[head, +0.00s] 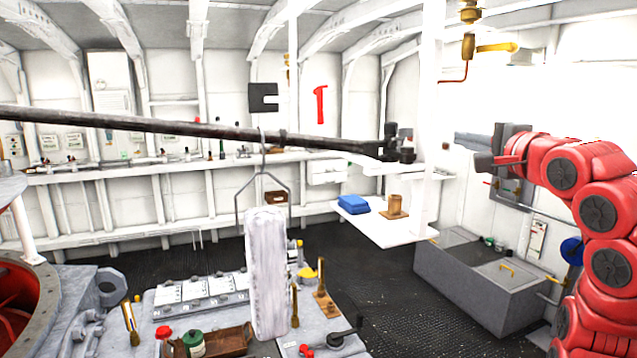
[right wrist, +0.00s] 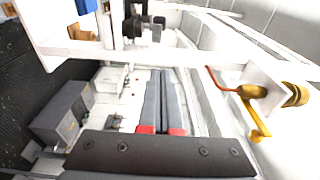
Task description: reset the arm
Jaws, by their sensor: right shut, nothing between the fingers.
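My right arm is red with dark round joint caps and comes in from the right of the head view. It is bent, with its right gripper (head: 458,140) raised and pointing left, in front of the white wall. The grey fingers are together with nothing between them. In the right wrist view the right gripper (right wrist: 161,74) shows as two long grey fingers side by side with red parts at their base. No object touches the fingertips. My left arm and gripper are not in view.
A white shelf (head: 392,232) holds a folded blue cloth (head: 353,204). A brass valve (head: 468,45) is above the gripper. A grey bin (head: 485,290) stands below.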

